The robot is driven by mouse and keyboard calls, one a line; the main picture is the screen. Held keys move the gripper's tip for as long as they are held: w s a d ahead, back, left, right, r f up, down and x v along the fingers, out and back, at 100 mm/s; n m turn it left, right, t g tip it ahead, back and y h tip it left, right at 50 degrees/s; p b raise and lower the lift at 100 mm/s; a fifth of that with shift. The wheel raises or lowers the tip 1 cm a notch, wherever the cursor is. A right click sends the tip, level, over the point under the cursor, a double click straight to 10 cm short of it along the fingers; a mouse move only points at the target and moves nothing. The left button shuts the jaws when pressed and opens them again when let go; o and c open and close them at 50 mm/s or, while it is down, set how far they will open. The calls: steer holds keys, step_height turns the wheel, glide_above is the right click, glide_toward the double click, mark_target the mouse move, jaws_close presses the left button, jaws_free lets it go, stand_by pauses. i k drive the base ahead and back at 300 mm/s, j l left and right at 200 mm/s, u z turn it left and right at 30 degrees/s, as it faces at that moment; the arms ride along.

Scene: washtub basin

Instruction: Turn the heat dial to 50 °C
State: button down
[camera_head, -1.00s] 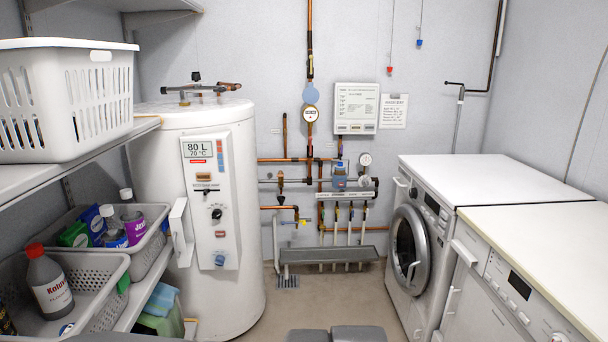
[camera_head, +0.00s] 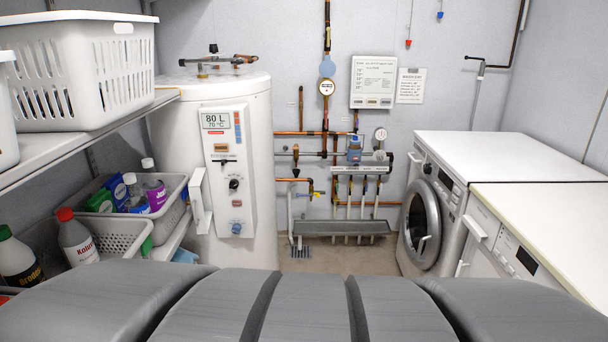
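The white water heater (camera_head: 172,150) stands upright at the back left. Its front panel (camera_head: 236,205) carries a display (camera_head: 215,121) reading 80 L and 70 °C. Below the display are a small slider (camera_head: 225,161), a dark round dial (camera_head: 234,184) with a pale pointer mark, and a blue knob (camera_head: 236,229) near the bottom. The dial's scale is too small to read, and I cannot tell which of these is the heat dial. My gripper is not in view. Large grey parts of my own arm fill the bottom of the picture.
A shelf (camera_head: 60,146) with a white basket (camera_head: 85,78) juts in at left, above crates of bottles. A white lever or handle (camera_head: 200,200) sticks out left of the heater panel. Copper pipes (camera_head: 300,133) run right of the heater. A washing machine (camera_head: 420,225) stands at right.

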mark_target(234, 184)
steer(key=i+j+u, duration=0.15)
steer(key=i+u, duration=0.2)
steer(key=i, duration=0.15)
steer(key=i+u, duration=0.3)
steer(key=i, duration=0.2)
